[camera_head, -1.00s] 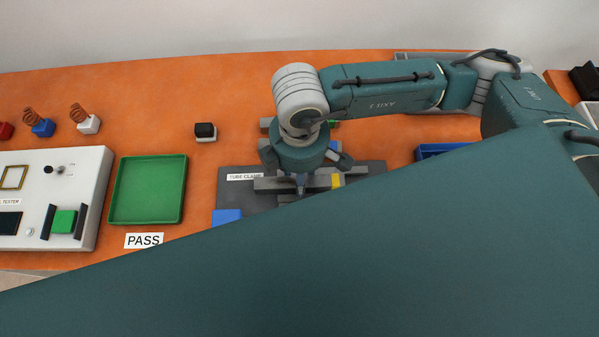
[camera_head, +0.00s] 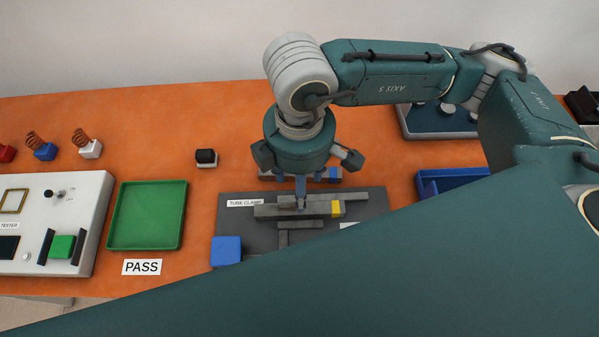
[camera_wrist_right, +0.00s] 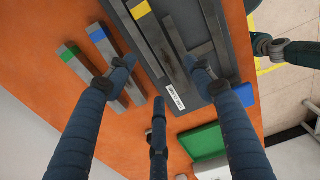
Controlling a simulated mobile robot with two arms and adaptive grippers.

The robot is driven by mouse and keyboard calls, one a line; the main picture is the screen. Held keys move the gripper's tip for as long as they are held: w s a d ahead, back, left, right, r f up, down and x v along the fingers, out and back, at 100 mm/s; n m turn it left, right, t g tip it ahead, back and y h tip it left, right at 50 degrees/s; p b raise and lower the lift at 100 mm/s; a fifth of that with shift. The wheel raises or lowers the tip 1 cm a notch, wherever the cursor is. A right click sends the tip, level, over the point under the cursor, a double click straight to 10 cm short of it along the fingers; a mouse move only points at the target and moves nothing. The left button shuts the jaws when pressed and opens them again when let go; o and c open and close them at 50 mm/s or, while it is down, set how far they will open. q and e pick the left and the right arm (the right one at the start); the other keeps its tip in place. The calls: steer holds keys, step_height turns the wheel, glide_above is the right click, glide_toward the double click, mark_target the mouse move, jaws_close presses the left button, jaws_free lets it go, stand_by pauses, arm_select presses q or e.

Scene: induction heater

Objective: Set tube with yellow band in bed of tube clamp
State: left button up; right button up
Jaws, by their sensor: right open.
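The grey tube with the yellow band (camera_head: 337,208) lies along the grey bars of the tube clamp (camera_head: 370,205), on its dark labelled plate. In the right wrist view the banded tube (camera_wrist_right: 140,11) lies lengthwise beside the clamp's bars, below the spread fingers. I cannot tell whether it is fully down in the bed. My right gripper (camera_head: 300,197) is open above the tube, pointing down, with nothing held. In the right wrist view the right gripper (camera_wrist_right: 162,76) has its fingers apart over the clamp. My left gripper is not in view.
Behind the clamp lie a blue-banded tube (camera_wrist_right: 98,36) and a green-banded tube (camera_wrist_right: 68,51). A blue block (camera_head: 226,251) is at the plate's front left corner. Left are a green tray (camera_head: 147,215) and tester (camera_head: 60,190); right is a blue bin (camera_head: 450,183).

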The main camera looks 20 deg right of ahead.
steer(key=shift+r, duration=1.95)
steer(key=shift+s, duration=0.1)
